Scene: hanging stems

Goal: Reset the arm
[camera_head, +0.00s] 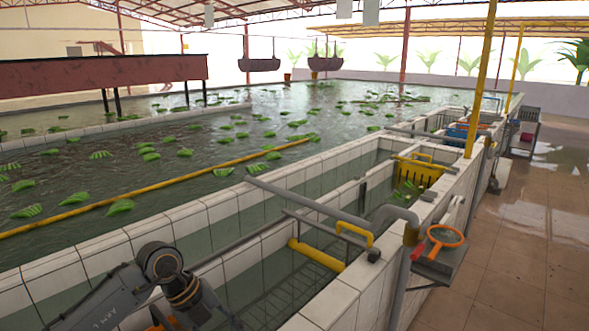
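My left arm, dark grey with "ARM L" lettering, comes in at the bottom left and bends at a joint over the near tiled wall. Its far end points down to the bottom edge. Only a dark part of what looks like my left gripper (222,316) shows there, and the frame cuts it off. I cannot tell whether it is open or shut, or whether it holds anything. My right arm and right gripper are out of view.
A large tiled water tank (300,115) holds floating green banana bunches. A yellow pole (140,190) lies across it. Narrow tiled channels carry a grey pipe (305,198) and a yellow bar (316,254). An orange ring-shaped tool (444,236) rests on a side shelf. Tiled floor (530,250) is clear at right.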

